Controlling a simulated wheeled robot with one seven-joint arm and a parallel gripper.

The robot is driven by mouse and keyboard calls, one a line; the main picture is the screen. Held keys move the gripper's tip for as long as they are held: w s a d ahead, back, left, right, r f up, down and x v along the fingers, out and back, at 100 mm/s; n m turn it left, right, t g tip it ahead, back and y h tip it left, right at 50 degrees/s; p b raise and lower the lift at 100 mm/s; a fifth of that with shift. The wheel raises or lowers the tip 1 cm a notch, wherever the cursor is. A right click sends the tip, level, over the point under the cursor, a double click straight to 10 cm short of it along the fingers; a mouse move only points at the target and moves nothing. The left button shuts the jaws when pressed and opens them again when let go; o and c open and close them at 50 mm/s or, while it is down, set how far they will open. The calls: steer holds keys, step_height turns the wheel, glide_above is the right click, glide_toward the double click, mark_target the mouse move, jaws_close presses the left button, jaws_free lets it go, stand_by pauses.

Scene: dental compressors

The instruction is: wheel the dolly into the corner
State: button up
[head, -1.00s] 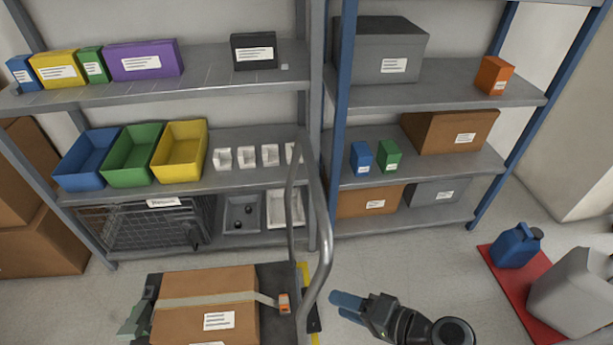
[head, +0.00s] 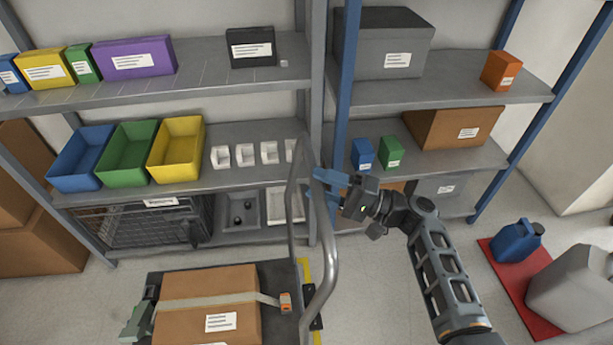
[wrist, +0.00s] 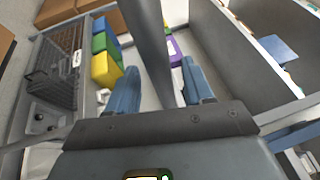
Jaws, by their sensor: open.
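The dolly (head: 280,275) is a dark flat platform at the bottom of the head view, with a grey tubular handle (head: 327,262) rising on its right side. A taped brown box (head: 185,311) with a white label rides on it. My gripper (head: 322,187) is open at the handle's upper part, its blue fingers pointing left. In the wrist view, a thick grey bar (wrist: 151,45), which looks like the handle, passes between the two spread fingers. I cannot tell whether either finger touches it. No closed grip shows.
Shelving units with bins (head: 126,153) and boxes stand behind the dolly. Brown cartons (head: 40,240) are at the left. A red mat (head: 510,283) with a blue can (head: 517,242) and a grey can (head: 572,285) lies at the right. Floor between dolly and mat is clear.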

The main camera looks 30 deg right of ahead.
steer(key=x, duration=0.3)
steer(key=shift+w+a, duration=0.15)
steer(key=shift+a, duration=0.1)
jaws_close()
stand_by(0.3)
stand_by(0.3)
